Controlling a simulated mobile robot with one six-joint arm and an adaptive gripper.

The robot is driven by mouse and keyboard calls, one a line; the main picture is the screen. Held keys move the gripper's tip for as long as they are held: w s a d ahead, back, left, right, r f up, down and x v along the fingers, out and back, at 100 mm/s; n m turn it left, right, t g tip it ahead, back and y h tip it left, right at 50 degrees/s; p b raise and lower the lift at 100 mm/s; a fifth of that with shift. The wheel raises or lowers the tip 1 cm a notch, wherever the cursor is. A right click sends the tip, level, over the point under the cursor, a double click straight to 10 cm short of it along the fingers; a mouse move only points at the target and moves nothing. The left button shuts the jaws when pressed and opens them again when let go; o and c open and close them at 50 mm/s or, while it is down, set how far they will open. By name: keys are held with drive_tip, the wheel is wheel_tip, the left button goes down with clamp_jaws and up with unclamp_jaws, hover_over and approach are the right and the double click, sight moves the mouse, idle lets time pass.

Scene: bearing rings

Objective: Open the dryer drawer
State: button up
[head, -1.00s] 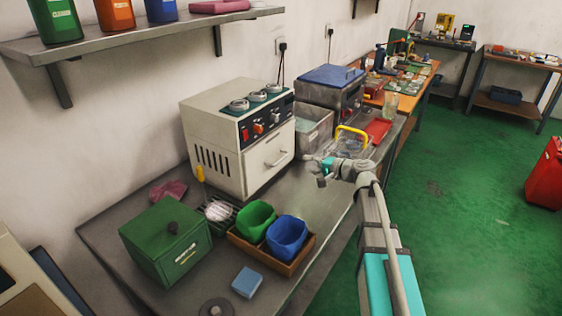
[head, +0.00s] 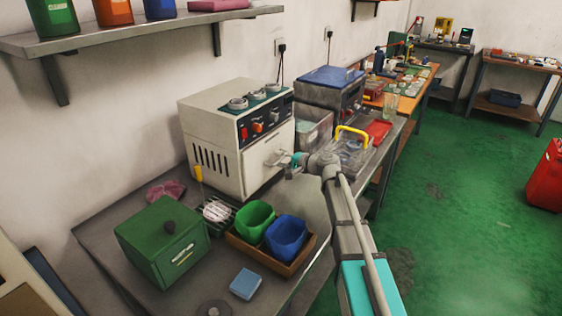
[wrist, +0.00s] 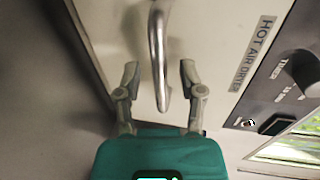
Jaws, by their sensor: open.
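The hot air dryer (head: 215,130) is a cream box on the bench in the head view, with knobs on top and a drawer front (head: 258,153) facing me. The drawer looks closed. In the wrist view the drawer's curved metal handle (wrist: 158,60) stands out from the cream panel. My gripper (wrist: 158,75) is open, with one finger on each side of the handle's lower part. The fingers appear apart from the handle. In the head view my gripper (head: 283,160) is right at the drawer front and hides most of the handle.
A wooden tray (head: 262,262) with a green bin (head: 256,219) and a blue bin (head: 286,237) stands in front of the dryer. A green box (head: 150,248) is at the left. A grey bin (head: 314,132) and a blue-lidded machine (head: 330,88) stand to the right.

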clamp_jaws()
idle(0.3)
drive_tip(key=shift+s, duration=0.2)
